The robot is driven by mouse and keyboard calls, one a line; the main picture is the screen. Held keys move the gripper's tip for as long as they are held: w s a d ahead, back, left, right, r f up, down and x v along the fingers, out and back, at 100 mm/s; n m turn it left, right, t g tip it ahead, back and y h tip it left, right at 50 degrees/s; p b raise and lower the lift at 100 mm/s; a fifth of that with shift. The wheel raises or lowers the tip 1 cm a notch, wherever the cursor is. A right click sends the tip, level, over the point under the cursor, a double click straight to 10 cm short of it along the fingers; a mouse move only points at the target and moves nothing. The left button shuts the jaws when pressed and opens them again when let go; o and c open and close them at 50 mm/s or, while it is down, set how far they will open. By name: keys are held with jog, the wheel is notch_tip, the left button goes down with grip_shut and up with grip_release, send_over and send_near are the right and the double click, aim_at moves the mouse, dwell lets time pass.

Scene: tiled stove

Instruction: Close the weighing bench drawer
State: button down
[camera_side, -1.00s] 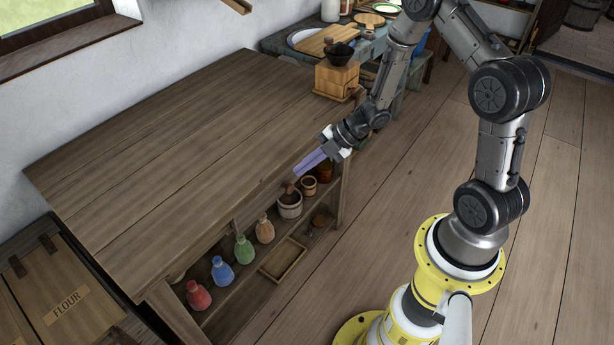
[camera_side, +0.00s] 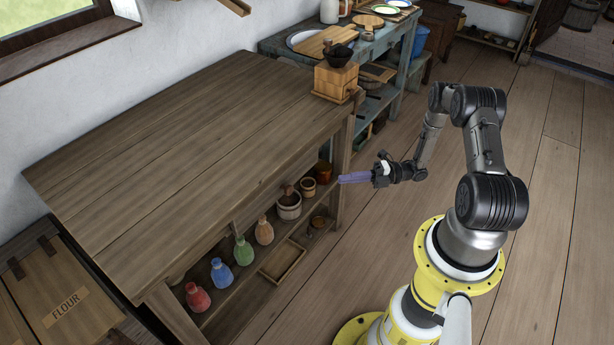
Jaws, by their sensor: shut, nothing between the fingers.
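The weighing bench (camera_side: 190,150) is a large table with a brown plank top, and its open lower shelf faces my arm. A wooden front panel (camera_side: 300,168) runs under the top's front edge. No drawer stands out clearly past that edge, and I cannot make out the drawer's outline. My gripper (camera_side: 342,179) has pale violet fingers, shut and empty. It is off the bench's right front corner, pointing left toward the front, and appears apart from the bench.
Red (camera_side: 197,297), blue (camera_side: 222,273), green and orange bottles, pots (camera_side: 289,206) and a shallow tray (camera_side: 282,261) sit on the shelf. A wooden grinder (camera_side: 336,80) stands on the top's right end. The floor (camera_side: 420,200) right of the bench is clear.

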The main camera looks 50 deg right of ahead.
aim_at(298, 171)
jog(key=shift+w+a, duration=1.1)
jog(key=shift+w, duration=0.7)
jog(key=shift+w+a, duration=1.15)
jog(key=shift+w, duration=0.7)
jog(key=shift+w+a, duration=1.1)
jog(key=shift+w, duration=0.7)
jog(key=w, duration=0.3)
jog(key=shift+w, duration=0.7)
